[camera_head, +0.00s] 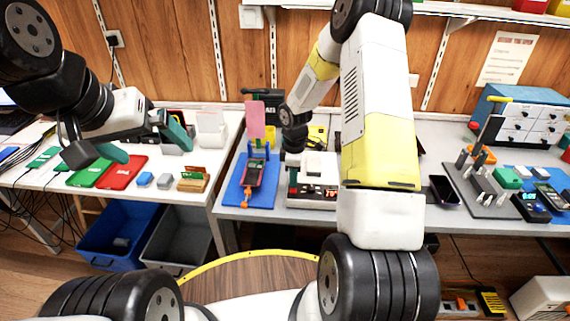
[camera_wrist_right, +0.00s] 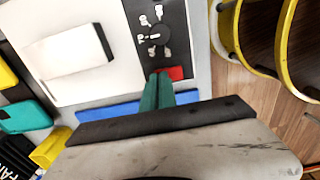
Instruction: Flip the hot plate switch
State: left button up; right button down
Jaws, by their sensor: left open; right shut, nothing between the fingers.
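The hot plate (camera_head: 313,195) is a white box with a pale top and a dark front panel with red digits, on the table near the middle of the head view. In the right wrist view its white plate (camera_wrist_right: 70,52), black panel (camera_wrist_right: 150,22) with a knob, and red switch (camera_wrist_right: 177,72) show. My right gripper (camera_wrist_right: 162,74) is shut and empty, its green fingertips right at the red switch, partly covering it; contact cannot be told. My left gripper (camera_head: 157,153) is open and empty above the left table.
A blue mat (camera_head: 235,195) with a phone stand is left of the hot plate. A grey fixture (camera_head: 485,198) and blue drawer cabinet (camera_head: 525,115) stand right. My right arm hides the table behind it.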

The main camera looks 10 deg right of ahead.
aim_at(293, 189)
jog(key=shift+s+f, duration=0.15)
jog(key=shift+s, duration=0.05)
jog(key=shift+s+a+r, duration=0.25)
jog(key=shift+s, duration=0.4)
jog(key=shift+r, duration=0.3)
notch_tip(293, 189, up, 13)
jog(key=shift+r, duration=0.2)
